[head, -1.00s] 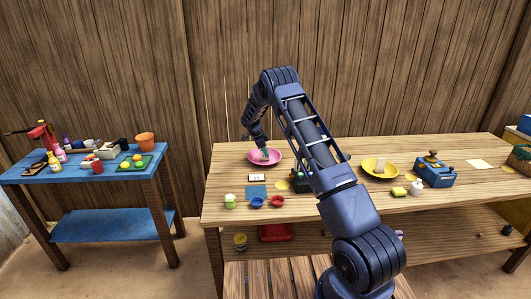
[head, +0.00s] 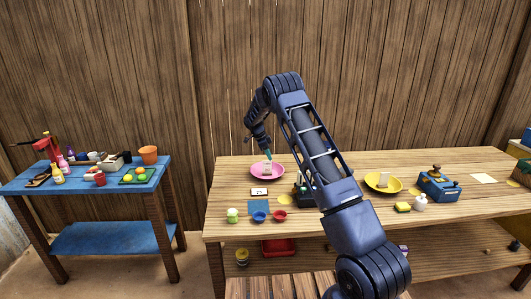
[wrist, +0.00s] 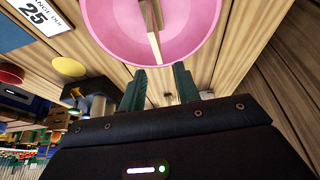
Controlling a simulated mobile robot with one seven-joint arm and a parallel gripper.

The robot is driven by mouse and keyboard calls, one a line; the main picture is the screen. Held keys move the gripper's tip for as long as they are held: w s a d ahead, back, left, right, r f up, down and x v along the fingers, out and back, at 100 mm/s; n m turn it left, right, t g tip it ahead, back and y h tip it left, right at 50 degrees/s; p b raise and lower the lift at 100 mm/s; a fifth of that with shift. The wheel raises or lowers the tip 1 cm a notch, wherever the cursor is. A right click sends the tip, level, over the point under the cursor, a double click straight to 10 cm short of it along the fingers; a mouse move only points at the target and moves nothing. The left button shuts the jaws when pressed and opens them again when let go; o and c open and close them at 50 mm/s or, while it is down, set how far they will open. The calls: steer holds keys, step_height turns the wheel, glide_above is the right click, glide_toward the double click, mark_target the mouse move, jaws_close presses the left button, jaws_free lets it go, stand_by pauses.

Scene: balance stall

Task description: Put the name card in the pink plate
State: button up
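My gripper (head: 268,156) is just above the plate. In the wrist view its two green fingers (wrist: 160,82) are apart with nothing held between them, and the card lies beyond their tips.
A white card reading 25 (head: 259,191) lies in front of the plate. Blue (head: 259,216) and red (head: 280,215) bowls stand near the front edge. A yellow plate (head: 372,184) with another beige piece and a blue scale-like box (head: 438,188) stand to the right.

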steer(key=s+d+r+n+y, duration=0.1)
steer(key=s+d+r+n, duration=0.25)
steer(key=s+r, duration=0.5)
steer(key=s+d+r+n+t+y, duration=0.1)
steer(key=s+d+r+n, duration=0.1)
steer(key=s+d+r, duration=0.6)
steer(key=s+d+r+n+y, duration=0.1)
steer(key=s+r+n, duration=0.1)
steer(key=s+r, duration=0.7)
steer(key=s+d+r+n+t, duration=0.1)
steer(key=s+n, duration=0.2)
steer(key=s, duration=0.8)
steer(key=s+d+r+n+t+y, duration=0.1)
steer(key=s+n, duration=0.3)
steer(key=s, duration=0.8)
steer(key=s+d+r+n+t, duration=0.1)
steer(key=s+d+n, duration=0.1)
steer(key=s, duration=0.9)
steer(key=shift+s+r+n+t, duration=0.15)
steer(key=shift+s+n+t, duration=0.15)
steer(key=shift+n, duration=0.45)
